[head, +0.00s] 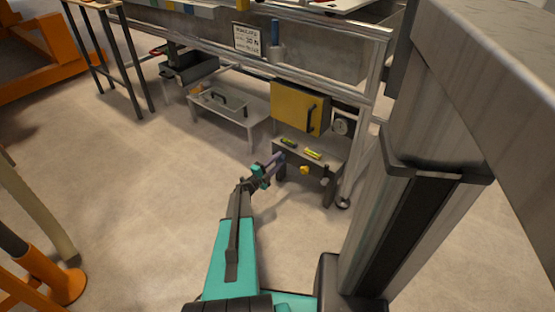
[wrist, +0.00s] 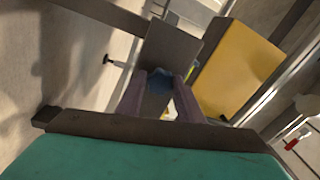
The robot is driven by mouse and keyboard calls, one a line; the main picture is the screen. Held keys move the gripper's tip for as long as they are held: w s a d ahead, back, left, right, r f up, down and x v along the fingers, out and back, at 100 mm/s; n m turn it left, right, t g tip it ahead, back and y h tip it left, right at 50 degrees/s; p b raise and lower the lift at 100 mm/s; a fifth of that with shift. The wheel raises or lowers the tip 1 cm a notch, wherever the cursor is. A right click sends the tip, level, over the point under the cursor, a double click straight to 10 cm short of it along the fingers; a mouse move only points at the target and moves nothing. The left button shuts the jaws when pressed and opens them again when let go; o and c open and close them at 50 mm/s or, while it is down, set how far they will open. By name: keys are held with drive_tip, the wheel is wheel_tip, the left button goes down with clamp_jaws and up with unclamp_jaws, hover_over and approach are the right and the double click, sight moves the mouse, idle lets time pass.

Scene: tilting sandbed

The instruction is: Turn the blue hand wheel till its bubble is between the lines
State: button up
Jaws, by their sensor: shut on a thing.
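The blue hand wheel (wrist: 159,82) shows in the wrist view between the two purple-grey fingers of my gripper (wrist: 160,92). The fingers are shut on it from both sides. In the head view my gripper (head: 279,158) reaches the left front of a low grey stand, where it hides the wheel. Two level vials lie on the stand's top: a dark green one (head: 288,142) at the left and a yellow one (head: 313,154) at the right. The bubbles and lines are too small to read. The wrist view does not show the vials.
A yellow knob (head: 304,170) and a grey knob (head: 324,182) sit on the stand's front, right of my gripper. A yellow box (head: 290,105) with a dark handle is behind the stand. A white low table (head: 240,113) stands to the left. The floor in front is clear.

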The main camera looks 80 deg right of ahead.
drive_tip(key=shift+d+n+p, duration=0.15)
drive_tip(key=shift+n+p, duration=0.45)
drive_tip(key=shift+n, duration=0.9)
drive_tip(key=shift+t, duration=0.3)
drive_tip(key=o, duration=1.1)
drive_tip(key=shift+c, duration=0.2)
drive_tip(key=p+v, duration=0.2)
drive_tip(key=v, duration=1.2)
drive_tip(key=shift+f+p, duration=0.25)
drive_tip(key=shift+p, duration=0.1)
